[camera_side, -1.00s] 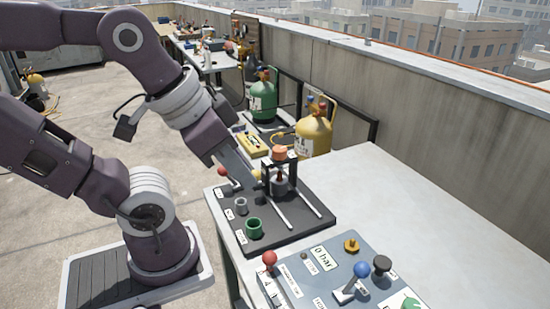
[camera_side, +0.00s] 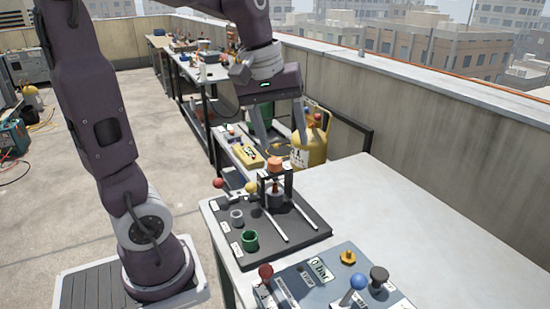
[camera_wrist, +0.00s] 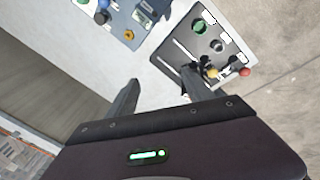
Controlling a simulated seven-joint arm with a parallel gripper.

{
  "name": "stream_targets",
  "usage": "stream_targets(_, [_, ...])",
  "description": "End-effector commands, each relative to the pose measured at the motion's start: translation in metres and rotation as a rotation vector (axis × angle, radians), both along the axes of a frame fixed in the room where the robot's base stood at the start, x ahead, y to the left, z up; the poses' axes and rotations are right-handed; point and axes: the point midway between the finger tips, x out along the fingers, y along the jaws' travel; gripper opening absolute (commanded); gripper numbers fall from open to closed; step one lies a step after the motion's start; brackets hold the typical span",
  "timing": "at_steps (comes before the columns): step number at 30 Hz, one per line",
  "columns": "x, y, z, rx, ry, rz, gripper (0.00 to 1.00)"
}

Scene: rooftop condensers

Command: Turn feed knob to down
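No label reading "feed" is legible, so I cannot tell which knob is the feed knob. On the blue-grey panel (camera_side: 325,285) are a yellow knob (camera_side: 348,257), a black knob (camera_side: 379,275), a blue-tipped lever (camera_side: 358,282) and a red-tipped lever (camera_side: 265,271). The yellow knob also shows in the wrist view (camera_wrist: 129,34). My gripper (camera_side: 281,136) is open and empty, raised above and behind the board. In the wrist view its fingers (camera_wrist: 160,80) are spread apart.
A green cup (camera_side: 250,240) and a grey ring (camera_side: 236,216) sit on the black board. The white tabletop (camera_side: 410,220) is clear to the right. A concrete wall (camera_side: 440,140) runs along the back.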

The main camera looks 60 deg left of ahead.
Motion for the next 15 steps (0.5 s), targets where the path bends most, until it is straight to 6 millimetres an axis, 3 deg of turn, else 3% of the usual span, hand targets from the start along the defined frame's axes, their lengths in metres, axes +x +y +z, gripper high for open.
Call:
stream_targets(1, [0.023,0.034,-0.014,-0.035,0.064,0.181,0.59])
stream_targets(3, [0.045,0.078,-0.033,-0.066,0.131,0.415,0.59])
stream_targets(6, [0.061,0.127,-0.061,-0.076,0.2,0.66,0.59])
stream_targets(10, [0.067,0.159,-0.082,-0.072,0.242,0.816,0.59])
stream_targets(15, [0.067,0.162,-0.107,-0.072,0.252,0.841,0.59])
